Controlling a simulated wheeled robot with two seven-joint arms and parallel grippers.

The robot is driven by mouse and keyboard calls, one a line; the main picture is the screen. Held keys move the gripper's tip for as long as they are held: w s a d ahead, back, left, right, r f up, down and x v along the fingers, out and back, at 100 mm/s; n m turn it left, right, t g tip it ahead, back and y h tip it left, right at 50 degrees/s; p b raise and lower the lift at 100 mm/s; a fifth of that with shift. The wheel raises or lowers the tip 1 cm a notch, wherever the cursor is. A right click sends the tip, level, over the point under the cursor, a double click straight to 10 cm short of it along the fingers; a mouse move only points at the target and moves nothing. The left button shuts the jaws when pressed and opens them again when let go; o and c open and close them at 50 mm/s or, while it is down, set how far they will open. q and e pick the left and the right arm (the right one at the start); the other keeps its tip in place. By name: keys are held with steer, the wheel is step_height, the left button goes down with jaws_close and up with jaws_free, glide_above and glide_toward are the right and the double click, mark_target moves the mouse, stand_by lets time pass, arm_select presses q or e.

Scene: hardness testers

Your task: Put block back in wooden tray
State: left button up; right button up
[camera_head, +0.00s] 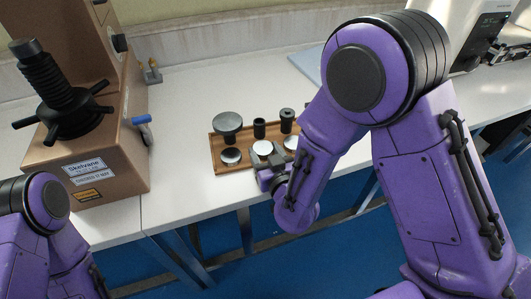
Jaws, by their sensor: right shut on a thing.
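The wooden tray (215,151) lies on the white bench in the middle of the view, its right part hidden behind my right arm. In its back row stand a wide dark-grey disc-topped piece (227,121) and two dark cylinders (259,128) (287,119). In its front row are round pieces with bright silver tops (231,156) (262,148) (291,142). My right gripper (274,164) is at the tray's front edge, close to the middle silver-topped piece. It is shut on a block, which is mostly hidden by the gripper. My left gripper is out of view.
A brown hardness tester (105,150) with a black spindle stands at the left of the bench. A small stand (152,72) is at the back. A light-coloured machine (455,30) stands at the back right. Bench space left of the tray is clear.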

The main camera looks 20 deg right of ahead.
steer(key=shift+s+f, duration=0.15)
steer(key=shift+f, duration=0.1)
steer(key=o, duration=1.4)
steer(key=shift+a, duration=0.15)
steer(key=shift+c, duration=0.2)
steer(key=shift+s, duration=0.1)
steer(key=shift+f, duration=0.1)
